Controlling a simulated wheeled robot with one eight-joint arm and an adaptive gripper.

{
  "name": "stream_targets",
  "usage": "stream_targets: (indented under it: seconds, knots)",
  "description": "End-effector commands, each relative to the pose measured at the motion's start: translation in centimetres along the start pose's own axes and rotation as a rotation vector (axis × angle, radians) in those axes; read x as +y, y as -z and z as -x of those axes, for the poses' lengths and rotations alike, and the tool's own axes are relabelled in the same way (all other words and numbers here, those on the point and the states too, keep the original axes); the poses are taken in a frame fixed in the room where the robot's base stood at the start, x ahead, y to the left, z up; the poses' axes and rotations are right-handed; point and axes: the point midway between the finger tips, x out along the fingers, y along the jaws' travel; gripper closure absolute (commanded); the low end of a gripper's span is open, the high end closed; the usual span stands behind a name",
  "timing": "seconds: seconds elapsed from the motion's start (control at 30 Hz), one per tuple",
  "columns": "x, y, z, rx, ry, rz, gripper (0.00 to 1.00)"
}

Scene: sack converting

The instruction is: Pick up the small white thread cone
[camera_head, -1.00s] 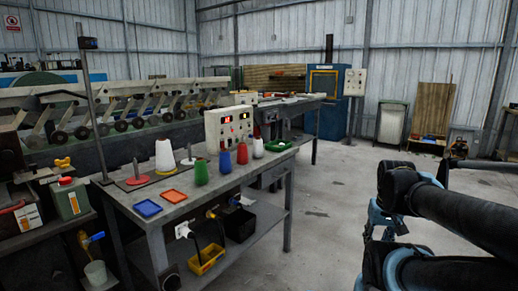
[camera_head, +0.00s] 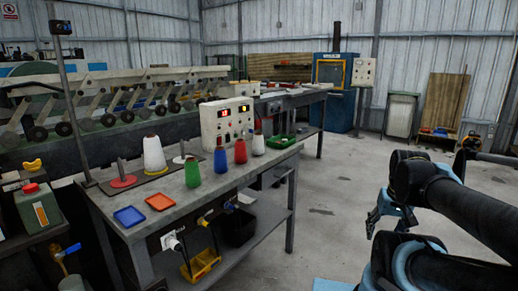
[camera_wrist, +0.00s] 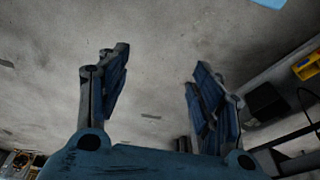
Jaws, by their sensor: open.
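The small white thread cone (camera_head: 258,144) stands upright on the workbench (camera_head: 204,212), at the right end of a row of small cones. A larger white cone (camera_head: 154,156) stands further left on the same bench. In the head view my gripper (camera_head: 376,222) is to the right of the bench, over the floor and well apart from the cone. In the wrist view my gripper (camera_wrist: 155,85) is open with nothing between its fingers. The thread cone does not show in the wrist view.
Red (camera_head: 240,151), blue (camera_head: 220,160) and green (camera_head: 192,171) cones stand left of the white one. A control box (camera_head: 227,122) is behind them, a green tray (camera_head: 281,141) to the right. Blue (camera_head: 129,216) and orange (camera_head: 160,202) trays lie in front. The floor (camera_head: 340,190) right of the bench is clear.

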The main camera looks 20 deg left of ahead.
Motion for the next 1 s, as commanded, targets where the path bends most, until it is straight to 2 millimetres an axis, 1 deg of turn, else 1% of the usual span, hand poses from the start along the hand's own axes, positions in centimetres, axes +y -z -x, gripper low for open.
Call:
stream_targets:
  seconds: [0.07,0.17,0.33,0.57,0.6,0.8,1.0]
  knots:
    - [-1.0,1.3,0.2,0.018,0.038,-0.03,0.36]
    - [-3.2,3.6,0.4,0.049,0.118,-0.1,0.36]
    - [-8.2,8.2,1.2,0.092,0.303,-0.27,0.36]
    - [-15.1,14.2,2.7,0.085,0.564,-0.523,0.36]
    - [-16.2,15.2,3.0,0.075,0.61,-0.569,0.36]
    - [-21.6,19.8,4.6,-0.004,0.832,-0.803,0.36]
    - [-26.5,23.9,5.9,-0.142,1.038,-1.044,0.36]
